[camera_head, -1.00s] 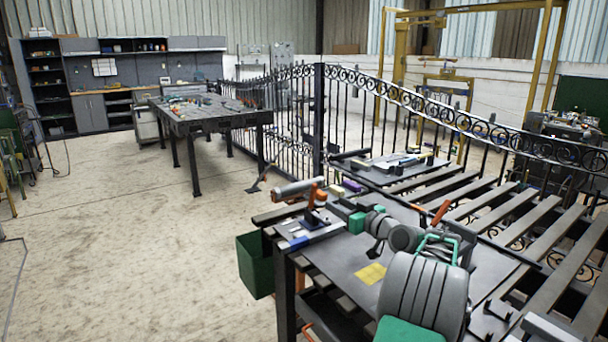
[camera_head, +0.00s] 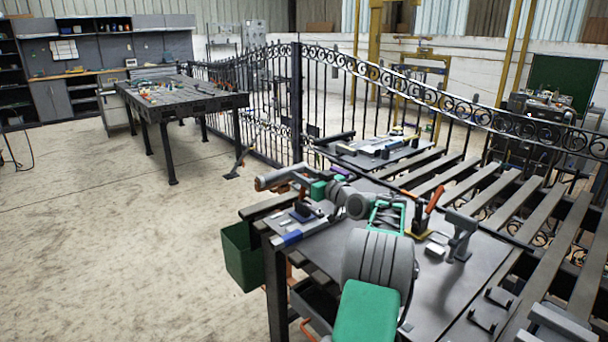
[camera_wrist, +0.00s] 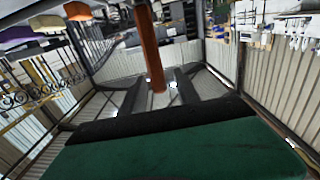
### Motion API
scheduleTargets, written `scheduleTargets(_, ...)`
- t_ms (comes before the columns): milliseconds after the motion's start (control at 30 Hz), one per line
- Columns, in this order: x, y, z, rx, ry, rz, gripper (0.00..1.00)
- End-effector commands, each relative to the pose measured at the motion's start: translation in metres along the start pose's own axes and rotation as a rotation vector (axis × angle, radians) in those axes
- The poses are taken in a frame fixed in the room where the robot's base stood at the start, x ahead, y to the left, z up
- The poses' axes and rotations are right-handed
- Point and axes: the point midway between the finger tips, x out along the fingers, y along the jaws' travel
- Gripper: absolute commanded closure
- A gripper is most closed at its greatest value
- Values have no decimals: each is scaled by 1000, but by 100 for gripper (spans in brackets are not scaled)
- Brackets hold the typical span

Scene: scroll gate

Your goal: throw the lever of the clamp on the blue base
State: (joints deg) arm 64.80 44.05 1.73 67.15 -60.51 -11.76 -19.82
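The clamp on the blue base (camera_head: 302,216) stands near the left corner of the near worktable in the head view. Its orange lever (camera_wrist: 150,45) shows in the wrist view as a long rod, with its rounded end reaching between my gripper's fingers. My gripper (camera_wrist: 157,88) has two dark fingers, apart, with a gap visible on both sides of the lever.
Another clamp with an orange lever (camera_head: 433,199) stands upright on a yellow base to the right. A grey tool (camera_head: 462,235) stands further right. A green bin (camera_head: 243,257) hangs at the left side.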

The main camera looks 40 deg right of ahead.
Motion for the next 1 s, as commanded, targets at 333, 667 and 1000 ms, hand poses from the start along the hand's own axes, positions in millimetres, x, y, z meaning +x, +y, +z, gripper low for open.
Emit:
scheduleTargets(333, 0, 0, 0, 0, 0, 0, 74)
scheduleTargets(667, 0, 0, 0, 0, 0, 0, 100)
scheduleTargets(1000, 0, 0, 0, 0, 0, 0, 100)
